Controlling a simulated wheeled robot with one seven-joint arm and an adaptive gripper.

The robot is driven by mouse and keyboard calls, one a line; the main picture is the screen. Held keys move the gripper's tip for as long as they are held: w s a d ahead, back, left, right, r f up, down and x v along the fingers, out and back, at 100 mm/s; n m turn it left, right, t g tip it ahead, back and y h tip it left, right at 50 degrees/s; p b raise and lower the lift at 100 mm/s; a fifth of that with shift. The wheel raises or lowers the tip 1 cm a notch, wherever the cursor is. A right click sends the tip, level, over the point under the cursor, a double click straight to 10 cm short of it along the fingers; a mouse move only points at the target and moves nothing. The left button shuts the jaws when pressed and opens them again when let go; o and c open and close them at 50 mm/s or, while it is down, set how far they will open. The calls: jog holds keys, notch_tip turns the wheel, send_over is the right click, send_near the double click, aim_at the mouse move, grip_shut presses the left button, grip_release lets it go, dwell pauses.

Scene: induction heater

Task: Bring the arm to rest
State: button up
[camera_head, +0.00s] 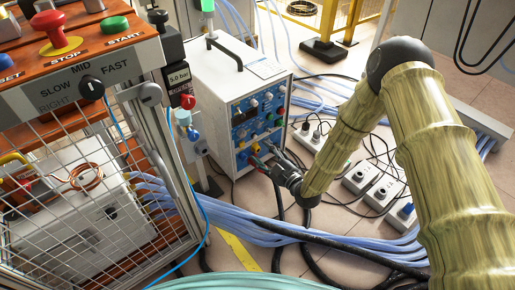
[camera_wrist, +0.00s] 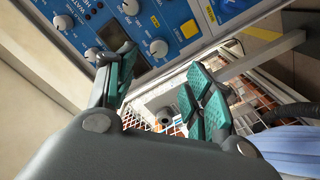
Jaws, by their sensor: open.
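My arm reaches in from the right in the head view, bent at a dark joint, with its end pointing down and left. My gripper (camera_head: 268,163) is close to the front panel of the white induction heater (camera_head: 205,85). In the wrist view my gripper (camera_wrist: 163,88) has its two green-padded fingers spread apart with nothing between them. The heater's blue control panel (camera_wrist: 150,30), with several white knobs and a dark display, lies just beyond the fingers. Whether a finger touches the panel is hard to tell.
A caged stand (camera_head: 75,185) with an orange top, STOP and START buttons and a copper coil inside is at the left. Blue hoses (camera_head: 260,233) and black cables cross the tiled floor. White socket boxes (camera_head: 360,178) lie behind my forearm. A yellow railing (camera_head: 328,20) is behind.

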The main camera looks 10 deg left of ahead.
jog(key=shift+s+d, duration=0.25)
jog(key=shift+d, duration=0.05)
dwell(0.4)
jog(key=s+d+f+m+g+h+p, duration=0.1)
jog(key=s+d+f+m+g+h, duration=0.1)
jog(key=s+d+f+m+h, duration=0.45)
jog(key=s+d+f+m+g+h, duration=0.1)
jog(key=s+d+f+m+h, duration=0.15)
jog(key=s+d+f, duration=0.7)
jog(key=s+d+r+m+g+h, duration=0.1)
jog(key=s+d+m+g+h, duration=0.3)
jog(key=s+d, duration=0.7)
jog(key=s+d+r+m+g+h, duration=0.1)
jog(key=s+d+m+g, duration=0.35)
jog(key=s+d, duration=0.6)
jog(key=s+r+p, duration=0.1)
jog(key=r+p, duration=1.8)
jog(key=s+a+r+m+p, duration=0.1)
jog(key=s+r+p, duration=0.1)
jog(key=r+p, duration=1.7)
jog(key=shift+s+a+p, duration=0.2)
jog(key=shift+a+p, duration=0.1)
jog(key=shift+p, duration=0.2)
jog(key=shift+r+t, duration=0.1)
jog(key=shift+t, duration=0.15)
